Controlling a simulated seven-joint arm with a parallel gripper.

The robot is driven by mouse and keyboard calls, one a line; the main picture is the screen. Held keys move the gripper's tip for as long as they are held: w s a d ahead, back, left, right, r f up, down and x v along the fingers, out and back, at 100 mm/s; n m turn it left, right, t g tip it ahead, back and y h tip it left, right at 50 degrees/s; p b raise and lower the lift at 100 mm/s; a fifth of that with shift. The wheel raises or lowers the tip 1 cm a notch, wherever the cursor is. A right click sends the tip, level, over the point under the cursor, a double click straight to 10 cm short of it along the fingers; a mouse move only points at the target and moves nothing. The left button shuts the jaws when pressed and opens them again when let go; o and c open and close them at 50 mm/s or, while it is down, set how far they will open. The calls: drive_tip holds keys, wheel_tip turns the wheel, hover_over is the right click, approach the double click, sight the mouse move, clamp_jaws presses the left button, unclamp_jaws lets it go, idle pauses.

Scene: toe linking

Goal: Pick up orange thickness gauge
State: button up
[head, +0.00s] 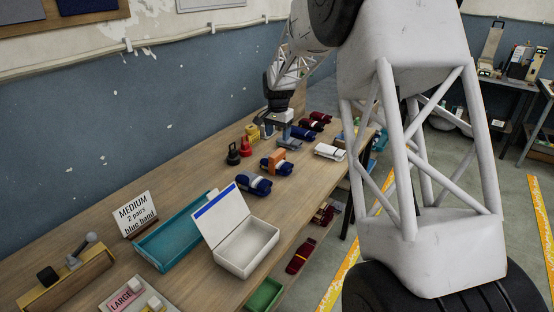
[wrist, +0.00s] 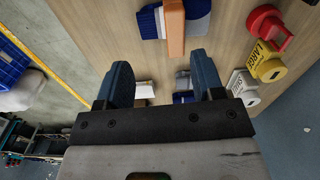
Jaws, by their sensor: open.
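The orange thickness gauge (head: 277,155) is a small orange block on a rolled navy sock bundle with a pale band (head: 268,168), on the wooden table. In the wrist view the orange gauge (wrist: 174,27) is at the top centre, over the blue and white bundle (wrist: 197,21). My gripper (wrist: 163,78) is open, with two blue fingers and nothing between them. The gauge lies beyond the fingertips, apart from them. In the head view my gripper (head: 287,140) is over the table, behind the gauge. The gauge's underside is hidden.
A yellow block marked LARGE (wrist: 268,62) is at the right in the wrist view. Other rolled bundles (head: 254,184) lie close by. An open white box (head: 247,249) and teal tray (head: 177,232) are nearer.

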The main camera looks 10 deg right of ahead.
sight(277, 152)
drive_tip(key=shift+m, duration=0.3)
drive_tip(key=w+f, duration=0.3)
drive_tip(key=w, duration=0.1)
drive_tip(key=shift+f, duration=0.2)
drive_tip(key=shift+s+f, duration=0.1)
drive_tip(key=shift+d+f, duration=0.1)
drive_tip(key=shift+f, duration=1.15)
drive_tip(key=shift+d+f, duration=0.2)
drive_tip(key=shift+f, duration=2.35)
drive_tip(key=shift+f, duration=0.25)
drive_tip(key=c, duration=1.1)
